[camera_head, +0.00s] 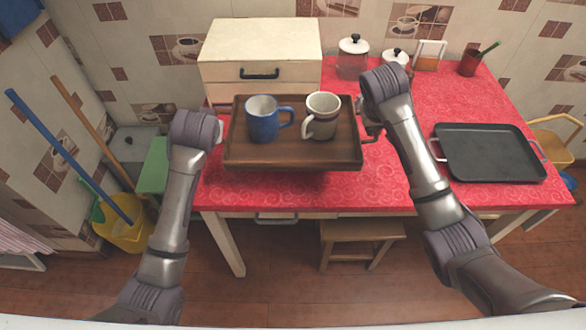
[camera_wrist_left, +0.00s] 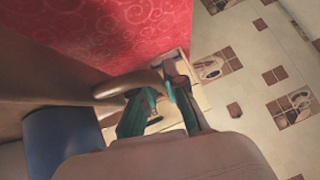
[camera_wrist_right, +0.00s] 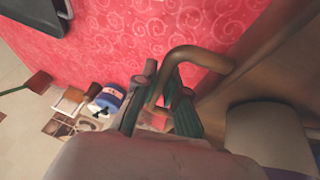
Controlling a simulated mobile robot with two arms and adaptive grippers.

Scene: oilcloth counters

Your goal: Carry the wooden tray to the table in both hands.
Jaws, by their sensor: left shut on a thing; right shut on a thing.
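The wooden tray (camera_head: 290,157) is held level between my two grippers, over the front part of the red-covered table (camera_head: 370,190). A blue mug (camera_head: 263,122) and a cream and brown mug (camera_head: 322,117) stand upright on it. My left gripper (camera_head: 218,130) is at the tray's left end; the left wrist view shows its fingers (camera_wrist_left: 158,100) shut on a tray handle (camera_wrist_left: 128,84). My right gripper (camera_head: 370,130) is at the right end; the right wrist view shows its fingers (camera_wrist_right: 163,100) shut on the other handle (camera_wrist_right: 195,58). I cannot tell whether the tray touches the table.
A black tray (camera_head: 490,153) lies at the table's right. A cream drawer box (camera_head: 260,60) stands behind the wooden tray. A stool (camera_head: 362,235) is below the front edge.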

